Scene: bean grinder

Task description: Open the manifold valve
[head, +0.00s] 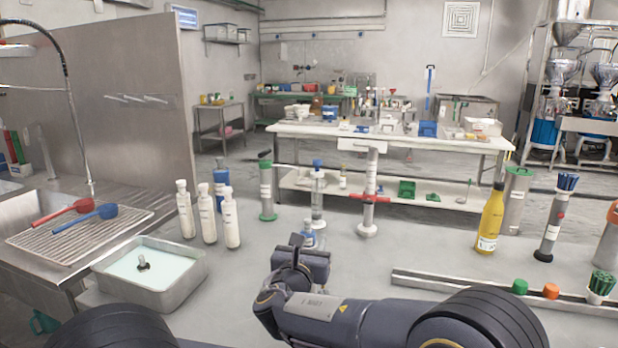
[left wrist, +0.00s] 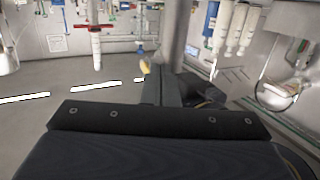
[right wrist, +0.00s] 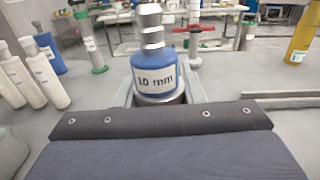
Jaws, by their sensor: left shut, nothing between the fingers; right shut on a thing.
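A pale upright pipe with a red crossbar handle (head: 368,198) stands on the grey counter, right of centre. I take it for the manifold valve; it also shows in the left wrist view (left wrist: 95,27) and behind my right gripper in the right wrist view (right wrist: 194,30). My right gripper (right wrist: 160,97) is shut on a blue fitting marked "10 mm" (right wrist: 156,76), with a ridged silver stem upward. The fitting shows small in the head view (head: 308,236). My left gripper (left wrist: 172,85) is shut and empty, apart from the red handle. The left fingertips are not clear in the head view.
Three white bottles (head: 207,213) and a green-based cylinder (head: 266,192) stand left of the pipe. A yellow bottle (head: 490,218) stands right. A metal tray of pale liquid (head: 180,275) is at left. A rail (head: 450,290) lies front right. Counter between pipe and yellow bottle is clear.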

